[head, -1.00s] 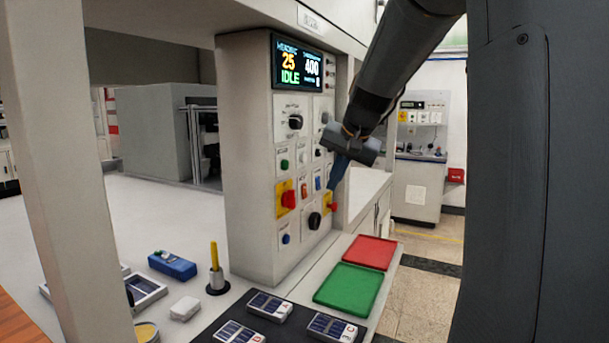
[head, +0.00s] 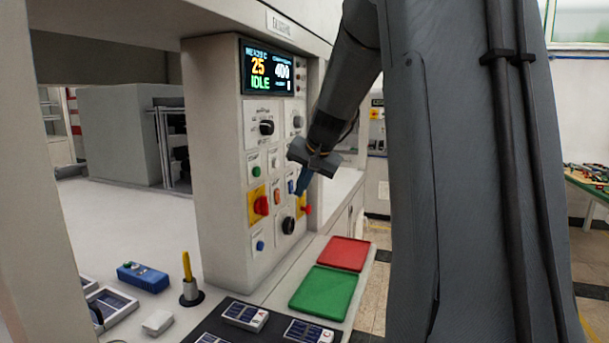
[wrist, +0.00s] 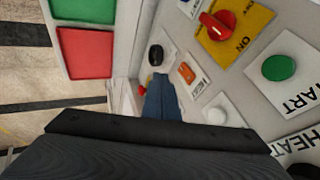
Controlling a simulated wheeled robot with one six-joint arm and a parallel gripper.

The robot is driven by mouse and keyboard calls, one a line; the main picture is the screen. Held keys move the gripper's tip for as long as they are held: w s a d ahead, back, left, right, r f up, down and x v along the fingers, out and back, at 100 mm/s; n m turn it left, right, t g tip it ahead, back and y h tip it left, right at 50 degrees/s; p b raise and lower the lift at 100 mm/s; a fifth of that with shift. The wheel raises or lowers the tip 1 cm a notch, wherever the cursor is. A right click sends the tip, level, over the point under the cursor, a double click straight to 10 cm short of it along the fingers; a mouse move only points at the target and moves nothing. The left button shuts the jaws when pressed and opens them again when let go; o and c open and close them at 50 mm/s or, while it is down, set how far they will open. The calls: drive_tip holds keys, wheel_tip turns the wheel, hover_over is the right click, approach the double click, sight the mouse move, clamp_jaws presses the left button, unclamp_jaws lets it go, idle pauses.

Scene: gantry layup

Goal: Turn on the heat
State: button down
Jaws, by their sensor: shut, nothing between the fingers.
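The control panel (head: 222,150) stands upright, and its display (head: 268,68) reads 25, 400 and IDLE. An orange rocker switch (head: 277,197) sits low on the panel. In the wrist view this orange rocker (wrist: 187,73) has a small label that seems to read HEAT. A larger HEAT label (wrist: 288,150) is at the lower right of that view, partly cut off. My gripper (head: 299,192) is shut and empty, its blue fingers pointing down in front of the panel's right part. In the wrist view my gripper (wrist: 160,80) lies just left of the orange rocker; contact cannot be told.
Close by are a red knob on a yellow plate (head: 261,205), a green button (wrist: 279,67), a white button (wrist: 217,115) and a black knob (head: 288,225). Red (head: 343,253) and green (head: 322,292) trays lie on the bench below. A yellow-handled tool (head: 187,266) stands in a holder.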

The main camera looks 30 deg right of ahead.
sight(280, 200)
drive_tip(key=w+a+f+p, duration=0.2)
drive_tip(key=w+f, duration=0.1)
drive_tip(key=w, duration=0.2)
drive_tip(key=shift+a+p, duration=0.2)
drive_tip(key=shift+p, duration=0.15)
drive_tip(key=shift+f, duration=0.1)
drive_tip(key=shift+w+a+f, duration=0.1)
drive_tip(key=shift+w+a, duration=0.05)
idle(0.3)
drive_tip(key=shift+r+p, duration=0.45)
drive_tip(key=shift+r, duration=0.4)
